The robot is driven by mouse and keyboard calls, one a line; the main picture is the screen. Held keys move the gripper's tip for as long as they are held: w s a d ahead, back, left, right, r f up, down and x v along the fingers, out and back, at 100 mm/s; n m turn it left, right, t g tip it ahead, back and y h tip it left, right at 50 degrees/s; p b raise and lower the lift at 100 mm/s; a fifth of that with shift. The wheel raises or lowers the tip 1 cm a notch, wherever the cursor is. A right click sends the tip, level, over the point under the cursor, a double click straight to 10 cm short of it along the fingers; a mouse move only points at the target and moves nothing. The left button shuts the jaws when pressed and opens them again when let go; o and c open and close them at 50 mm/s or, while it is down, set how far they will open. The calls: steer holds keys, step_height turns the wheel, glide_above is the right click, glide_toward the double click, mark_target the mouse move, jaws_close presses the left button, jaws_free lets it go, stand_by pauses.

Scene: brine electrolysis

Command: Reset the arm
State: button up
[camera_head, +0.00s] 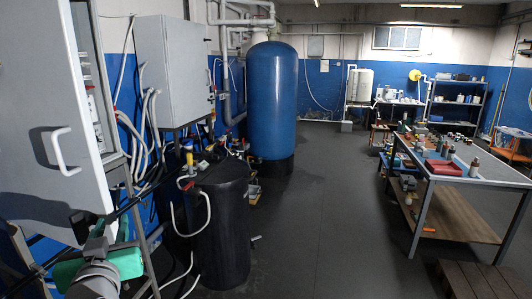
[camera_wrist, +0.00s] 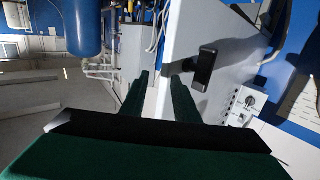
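My gripper shows in the wrist view (camera_wrist: 159,80) with its two dark green fingers apart and a gap between them. I see nothing gripped there. Behind the fingers is a pale cabinet door (camera_wrist: 200,35) with a black handle (camera_wrist: 205,66). The right finger overlaps the door in the picture; whether it touches cannot be told. In the head view, my arm, with green parts, is low at the left, in front of the open grey-white cabinet door (camera_head: 45,100) with its white handle (camera_head: 62,152). My fingertips are not clear in that view.
A second grey cabinet (camera_head: 172,70) with hanging cables, a black tank (camera_head: 215,215) and a tall blue tank (camera_head: 271,100) stand along the left side. The middle floor is clear.

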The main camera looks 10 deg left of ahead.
steer(key=w+d+f+m+h, duration=0.1)
steer(key=w+d+f, duration=0.1)
steer(key=d+f, duration=0.5)
steer(key=w+d+f+m+h, duration=0.1)
steer(key=d+f, duration=0.1)
steer(key=f, duration=0.9)
steer(key=s+d+f+m+t+h, duration=0.1)
steer(key=s+d+f, duration=0.2)
steer(key=d+f, duration=0.45)
steer(key=s+d+f+m+h, duration=0.1)
steer(key=s+d+f, duration=0.1)
steer(key=d+f, duration=0.5)
steer(key=s+d+f+m+h, duration=0.2)
steer(key=s+d+f+h, duration=0.1)
steer(key=s+d+f, duration=0.65)
steer(key=s+d+h, duration=0.1)
steer(key=s+d, duration=0.3)
steer(key=s, duration=0.5)
steer(key=s+d+r+m+h, duration=0.1)
steer(key=s+d+h, duration=0.1)
steer(key=s+d, duration=0.3)
steer(key=v, duration=0.3)
steer(key=shift+s+f, duration=0.25)
steer(key=shift+s, duration=0.15)
steer(key=shift+w, duration=0.15)
